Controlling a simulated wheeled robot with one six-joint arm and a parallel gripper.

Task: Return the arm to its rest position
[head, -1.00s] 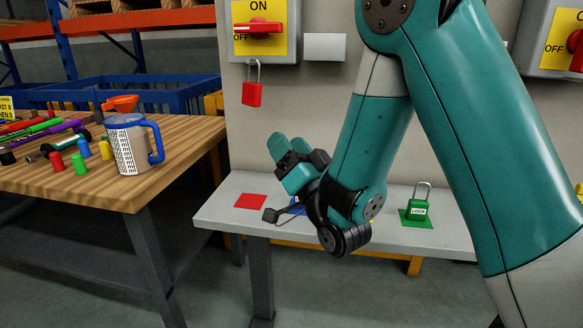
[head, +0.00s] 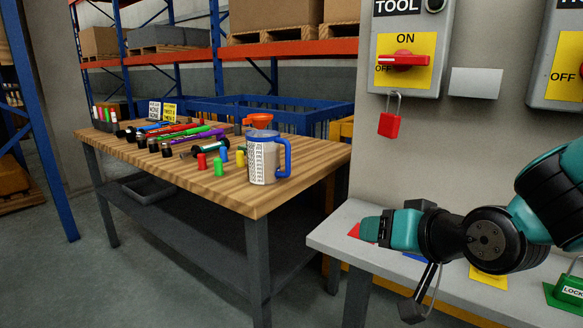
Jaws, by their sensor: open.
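My arm, teal with black joints, enters from the right edge. My gripper (head: 372,229) points left over the grey bench (head: 335,236), its fingertips in front of the red square. The jaws are open, and I see nothing held between them. They are seen from the side, so the gap is hard to make out. A small camera-like part of mine hangs below the wrist. The arm covers part of the bench top and the coloured squares.
A red padlock (head: 389,124) hangs below the switch box (head: 409,50). A green padlock (head: 571,289) stands on the bench at right. The wooden table (head: 225,190) holds a blue-handled mug (head: 264,160), markers and small coloured pieces. Floor at left is clear.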

